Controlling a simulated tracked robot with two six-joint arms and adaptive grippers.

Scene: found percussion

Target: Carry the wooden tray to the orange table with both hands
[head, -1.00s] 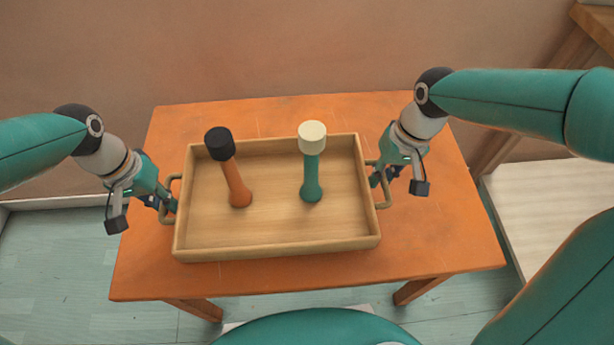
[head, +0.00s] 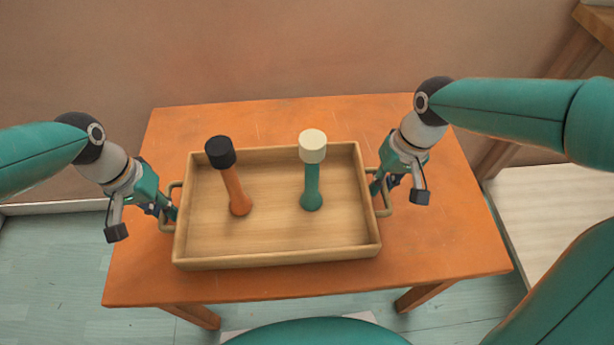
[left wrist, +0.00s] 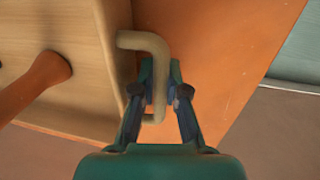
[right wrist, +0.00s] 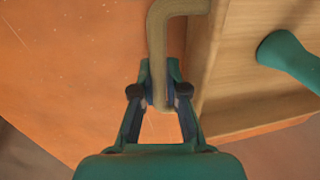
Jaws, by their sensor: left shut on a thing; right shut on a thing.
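The wooden tray (head: 277,258) is level over the orange table (head: 440,255); I cannot tell whether it touches the tabletop. Two mallet-like pieces stand in it: an orange one with a black head (head: 234,185) at left and a teal one with a cream head (head: 312,180) at right. My left gripper (head: 171,212) is shut on the tray's left handle, which also shows in the left wrist view (left wrist: 160,62). My right gripper (head: 379,185) is shut on the right handle, seen between the fingers in the right wrist view (right wrist: 157,50).
The table has bare room behind the tray and at its right. A plain wall (head: 270,50) stands behind the table. A wooden piece of furniture (head: 545,90) and a pale surface (head: 550,200) lie to the right.

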